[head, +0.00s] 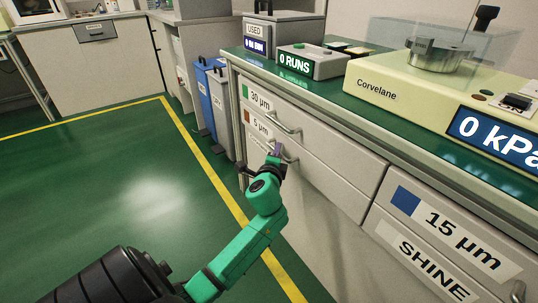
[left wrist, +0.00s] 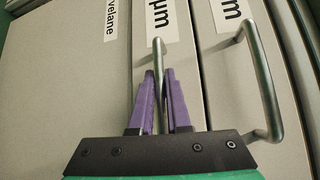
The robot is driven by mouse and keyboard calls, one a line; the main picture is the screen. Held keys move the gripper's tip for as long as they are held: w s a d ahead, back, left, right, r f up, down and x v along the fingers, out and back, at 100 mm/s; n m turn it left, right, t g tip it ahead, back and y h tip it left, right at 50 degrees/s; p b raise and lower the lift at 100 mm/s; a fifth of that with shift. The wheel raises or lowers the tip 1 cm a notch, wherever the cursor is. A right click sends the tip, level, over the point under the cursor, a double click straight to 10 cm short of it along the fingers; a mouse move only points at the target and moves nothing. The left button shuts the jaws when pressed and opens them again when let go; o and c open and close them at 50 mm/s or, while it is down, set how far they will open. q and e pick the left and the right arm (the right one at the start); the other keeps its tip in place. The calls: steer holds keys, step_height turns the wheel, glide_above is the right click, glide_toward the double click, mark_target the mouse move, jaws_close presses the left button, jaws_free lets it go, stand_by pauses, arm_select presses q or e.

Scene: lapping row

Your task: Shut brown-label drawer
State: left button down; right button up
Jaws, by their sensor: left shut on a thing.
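The brown-label drawer (head: 326,178) is the one marked 5 µm, with a brown square on its label (head: 257,129). It sits below the green-label 30 µm drawer (head: 330,142). Its front looks about level with its neighbours; I cannot tell whether a small gap is left. My left gripper (head: 277,151) is at its bar handle. In the left wrist view the purple fingers (left wrist: 157,90) are shut on this handle (left wrist: 158,55), one on each side. The handle's near end is hidden between the fingers. My right gripper is not in view.
The 30 µm drawer's handle (left wrist: 264,85) stands close beside the fingers. A 15 µm drawer (head: 440,231) is at the right. Blue and grey bins (head: 222,110) stand past the counter's end. The green floor (head: 100,170) at left is clear.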

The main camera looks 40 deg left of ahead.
arm_select(q)
steer(key=shift+w+d, duration=0.1)
steer(key=c, duration=1.2)
jaws_free()
steer(key=shift+o, duration=0.2)
steer(key=p+v, duration=0.2)
steer(key=v, duration=1.2)
steer(key=shift+s, duration=0.3)
steer(key=shift+d, duration=0.15)
